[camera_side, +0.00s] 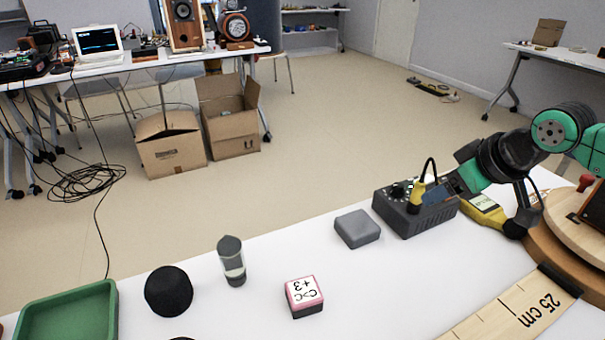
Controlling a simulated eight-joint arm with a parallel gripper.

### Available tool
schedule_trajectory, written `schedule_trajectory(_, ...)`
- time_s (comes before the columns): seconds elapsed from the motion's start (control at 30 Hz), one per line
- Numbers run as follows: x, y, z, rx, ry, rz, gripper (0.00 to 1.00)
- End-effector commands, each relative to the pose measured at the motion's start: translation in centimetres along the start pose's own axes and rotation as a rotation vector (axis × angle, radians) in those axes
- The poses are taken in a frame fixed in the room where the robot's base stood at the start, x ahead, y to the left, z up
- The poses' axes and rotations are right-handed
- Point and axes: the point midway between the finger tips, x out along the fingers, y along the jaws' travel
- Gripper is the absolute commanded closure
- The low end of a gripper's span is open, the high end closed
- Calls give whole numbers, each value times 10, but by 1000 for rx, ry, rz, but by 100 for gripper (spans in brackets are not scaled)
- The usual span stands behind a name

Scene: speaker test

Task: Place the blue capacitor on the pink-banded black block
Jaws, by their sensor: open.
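The pink-banded black block (304,297) sits on the white table near the front middle, with a white label marked in black on top. Nothing rests on it. My gripper (455,185) is at the right, over the black control box, well away from the block and the cylinder. It is open, and its fingertips are small and hard to make out.
A grey square block (357,228) lies left of the black control box (416,208), which has a yellow plug and black cable. A black round object (168,291) and green tray (72,312) are at left. A ruler (516,309) lies front right. The table between is clear.

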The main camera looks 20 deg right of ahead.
Motion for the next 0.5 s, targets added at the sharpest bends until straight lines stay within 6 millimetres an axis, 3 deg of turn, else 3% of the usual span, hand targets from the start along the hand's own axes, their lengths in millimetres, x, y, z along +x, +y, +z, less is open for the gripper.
schedule_trajectory(0.07,-3,-8,6,72,12,-36,35)
schedule_trajectory(0.1,-4,-11,7,98,16,-49,29)
schedule_trajectory(0.5,-5,-14,9,132,20,-64,29)
